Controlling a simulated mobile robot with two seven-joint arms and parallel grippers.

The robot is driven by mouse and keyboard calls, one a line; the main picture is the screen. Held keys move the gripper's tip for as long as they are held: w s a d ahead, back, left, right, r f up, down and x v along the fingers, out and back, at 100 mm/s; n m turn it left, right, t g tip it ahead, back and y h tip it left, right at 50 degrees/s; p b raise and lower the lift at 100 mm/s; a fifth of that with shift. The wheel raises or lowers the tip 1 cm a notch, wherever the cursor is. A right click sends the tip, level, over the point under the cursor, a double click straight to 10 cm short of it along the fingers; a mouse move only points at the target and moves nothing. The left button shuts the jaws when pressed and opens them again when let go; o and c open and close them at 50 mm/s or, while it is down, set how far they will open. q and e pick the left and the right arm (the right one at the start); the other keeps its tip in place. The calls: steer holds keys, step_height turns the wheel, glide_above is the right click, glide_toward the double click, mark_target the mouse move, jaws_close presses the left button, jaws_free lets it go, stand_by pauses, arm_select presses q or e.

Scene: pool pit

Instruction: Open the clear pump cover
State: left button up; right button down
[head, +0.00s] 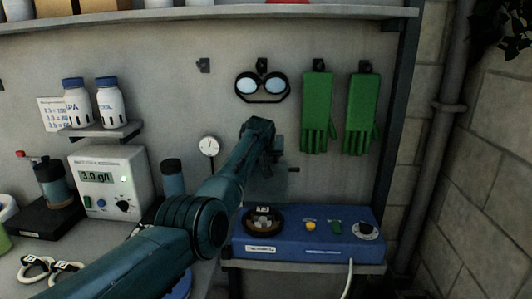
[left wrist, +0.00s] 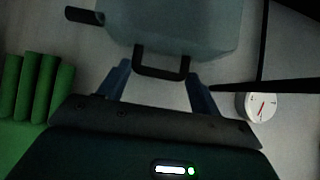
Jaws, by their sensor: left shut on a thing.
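The clear pump cover (head: 266,188) is a see-through pane raised above the blue pump (head: 300,240). The dark round pump head (head: 263,221) shows below it on the left of the pump top. My left gripper (head: 264,150) is at the cover's upper edge, partly hidden behind its own wrist. In the left wrist view the cover (left wrist: 190,24) fills the top. Its black handle (left wrist: 161,72) lies between the fingers of my left gripper (left wrist: 160,86), which is shut on it. My right gripper is not in view.
Goggles (head: 262,87) and green gloves (head: 316,110) hang on the wall close to the gripper. A dial gauge (head: 209,146) is left of the arm. A white meter box (head: 110,182) and bottles (head: 110,103) stand further left. A pipe (head: 447,150) runs down the right.

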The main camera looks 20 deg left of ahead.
arm_select(q)
steer(key=shift+w+a+r, duration=0.1)
steer(key=shift+a+r, duration=0.2)
steer(key=shift+r, duration=0.3)
steer(key=o, duration=1)
steer(key=shift+o, duration=0.9)
steer(key=shift+s, duration=0.25)
steer(key=shift+w+d+f, duration=0.1)
steer(key=shift+d+f, duration=0.05)
steer(key=shift+f, duration=0.1)
steer(key=shift+b+v, duration=0.4)
steer(key=shift+v, duration=0.75)
steer(key=b+v, duration=0.2)
steer(key=v, duration=0.9)
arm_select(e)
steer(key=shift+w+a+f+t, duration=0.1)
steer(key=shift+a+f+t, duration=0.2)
